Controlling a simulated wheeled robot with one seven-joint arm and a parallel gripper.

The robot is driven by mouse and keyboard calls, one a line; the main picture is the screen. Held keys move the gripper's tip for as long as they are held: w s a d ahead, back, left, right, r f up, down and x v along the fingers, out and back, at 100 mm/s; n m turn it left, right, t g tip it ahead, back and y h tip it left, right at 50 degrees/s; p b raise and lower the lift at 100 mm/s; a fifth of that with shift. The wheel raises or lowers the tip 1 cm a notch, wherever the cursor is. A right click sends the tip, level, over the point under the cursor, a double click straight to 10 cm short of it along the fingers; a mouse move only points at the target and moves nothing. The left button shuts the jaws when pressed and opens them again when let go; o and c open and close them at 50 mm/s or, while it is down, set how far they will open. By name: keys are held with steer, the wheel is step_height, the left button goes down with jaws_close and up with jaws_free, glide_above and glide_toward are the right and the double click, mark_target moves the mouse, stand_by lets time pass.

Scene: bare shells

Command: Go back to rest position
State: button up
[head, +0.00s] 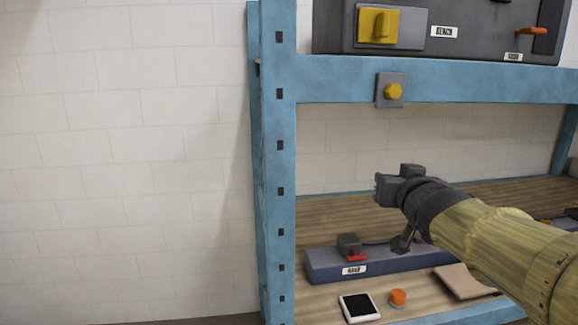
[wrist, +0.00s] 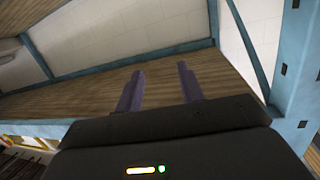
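My gripper shows in the wrist view (wrist: 160,88) with its two dark fingers apart and nothing between them. In the head view my arm comes in from the right, with the dark wrist part in front of the blue shelf rack (head: 430,78). The fingers are hard to make out there. The wrist is above the lower wooden shelf (head: 335,212) and apart from the things on it.
On the lower shelf are a dark blue box with a red lever (head: 325,262), a white-framed black tablet (head: 359,307), an orange button (head: 397,298) and a tan pad (head: 462,280). A grey box with a yellow switch (head: 378,27) stands above. Bare wall is left.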

steer(key=s+a+f+g, duration=0.1)
steer(key=s+f+g, duration=0.2)
steer(key=f, duration=0.8)
steer(key=s+a+f+g, duration=0.15)
steer(key=f+g, duration=0.25)
steer(key=f, duration=0.6)
steer(key=s+a+f+g, duration=0.1)
steer(key=s+f+g, duration=0.2)
steer(key=s+f, duration=0.4)
steer(key=s+a+f+n+g, duration=0.1)
steer(key=s+a+f+g, duration=0.1)
steer(key=s+f, duration=0.4)
steer(key=shift+s+f+g+y, duration=0.3)
steer(key=shift+s+f+g, duration=0.1)
steer(key=shift+s+g, duration=0.25)
steer(key=shift+w, duration=0.15)
steer(key=shift+c, duration=0.4)
